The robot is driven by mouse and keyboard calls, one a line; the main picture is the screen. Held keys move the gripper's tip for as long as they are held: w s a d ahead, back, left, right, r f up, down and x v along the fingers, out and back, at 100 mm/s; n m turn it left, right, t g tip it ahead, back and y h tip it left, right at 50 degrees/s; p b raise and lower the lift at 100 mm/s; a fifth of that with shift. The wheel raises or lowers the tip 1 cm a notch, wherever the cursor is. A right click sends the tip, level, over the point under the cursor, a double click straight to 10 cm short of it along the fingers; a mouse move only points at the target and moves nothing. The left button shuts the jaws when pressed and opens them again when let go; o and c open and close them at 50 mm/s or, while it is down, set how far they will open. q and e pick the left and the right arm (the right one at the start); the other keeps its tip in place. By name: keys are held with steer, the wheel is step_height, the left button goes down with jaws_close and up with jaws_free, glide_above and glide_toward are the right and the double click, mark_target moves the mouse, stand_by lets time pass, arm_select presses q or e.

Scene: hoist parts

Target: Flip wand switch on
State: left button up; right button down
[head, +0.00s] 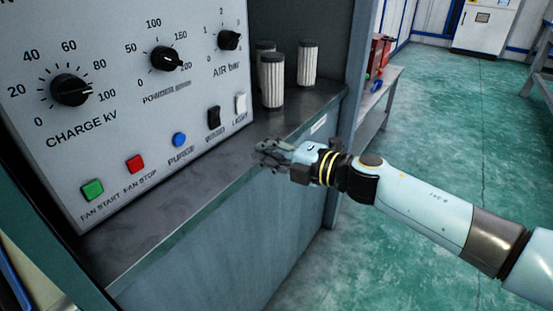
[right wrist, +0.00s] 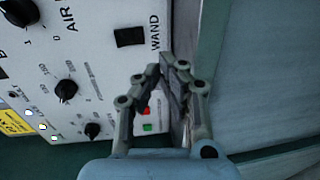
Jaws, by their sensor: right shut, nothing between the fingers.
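The wand switch (head: 214,117) is a black rocker on the grey control panel (head: 120,135), between the blue purge button and the white light switch. In the right wrist view the black wand switch (right wrist: 130,37) shows beside its WAND label, up and left of the fingertips. I cannot tell which way the rocker is set. My right gripper (head: 262,151) is shut and empty, in front of the panel near the ledge edge, below and right of the switch and apart from it. Its closed fingertips (right wrist: 167,68) also show in the wrist view. My left gripper is not in view.
The white light switch (head: 240,103), blue purge button (head: 179,140), red fan stop button (head: 135,164) and green fan start button (head: 92,190) are close by. Several ribbed cylinders (head: 272,82) stand on the dark ledge (head: 165,205) right of the panel. Open floor lies to the right.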

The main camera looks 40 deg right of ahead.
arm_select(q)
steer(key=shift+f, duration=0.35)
arm_select(e)
steer(key=v, duration=0.2)
steer(key=shift+s+d+f, duration=0.1)
steer(key=shift+s+f, duration=0.1)
steer(key=shift+s, duration=0.15)
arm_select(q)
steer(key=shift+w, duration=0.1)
